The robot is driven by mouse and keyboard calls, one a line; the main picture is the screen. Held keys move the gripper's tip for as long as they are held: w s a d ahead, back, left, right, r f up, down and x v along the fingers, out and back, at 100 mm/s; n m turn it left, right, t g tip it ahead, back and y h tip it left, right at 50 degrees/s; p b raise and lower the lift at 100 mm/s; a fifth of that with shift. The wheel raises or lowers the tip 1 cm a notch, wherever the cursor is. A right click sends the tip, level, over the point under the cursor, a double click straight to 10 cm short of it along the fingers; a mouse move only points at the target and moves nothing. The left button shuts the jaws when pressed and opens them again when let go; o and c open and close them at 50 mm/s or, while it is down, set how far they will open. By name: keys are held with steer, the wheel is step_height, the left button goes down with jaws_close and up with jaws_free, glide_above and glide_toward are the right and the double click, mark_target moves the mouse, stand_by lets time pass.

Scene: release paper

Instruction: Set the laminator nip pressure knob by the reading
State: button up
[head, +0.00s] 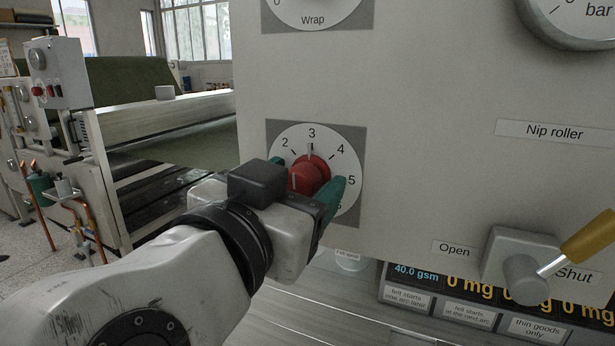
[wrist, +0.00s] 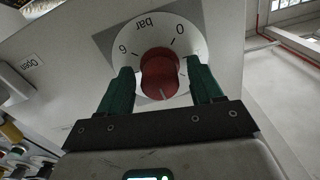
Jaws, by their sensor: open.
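The red knob (head: 311,172) sits on a white dial (head: 346,163) numbered in bar on a grey upright panel. In the head view a pale mark at the knob's top edge lies close to 3. My gripper (head: 306,180) is open, with one green finger on each side of the knob. In the wrist view the fingers flank the knob (wrist: 160,72), with the dial's 0, bar and 6 beyond it. Whether the fingers touch the knob I cannot tell. The pressure gauge (head: 572,18) is cut off at the top right; its needle is not in view.
A Wrap dial (head: 318,12) is above. A lever with a yellow handle (head: 590,236) stands at right between the Open and Shut labels, below the Nip roller label (head: 554,132). Lit displays (head: 470,284) are under the panel. Other machinery stands at left.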

steer(key=c, duration=1.1)
steer(key=shift+o, duration=0.2)
steer(key=shift+f+b, duration=0.1)
steer(key=shift+b, duration=0.25)
steer(key=shift+b, duration=0.5)
steer(key=o, duration=1.1)
steer(key=shift+c, duration=0.2)
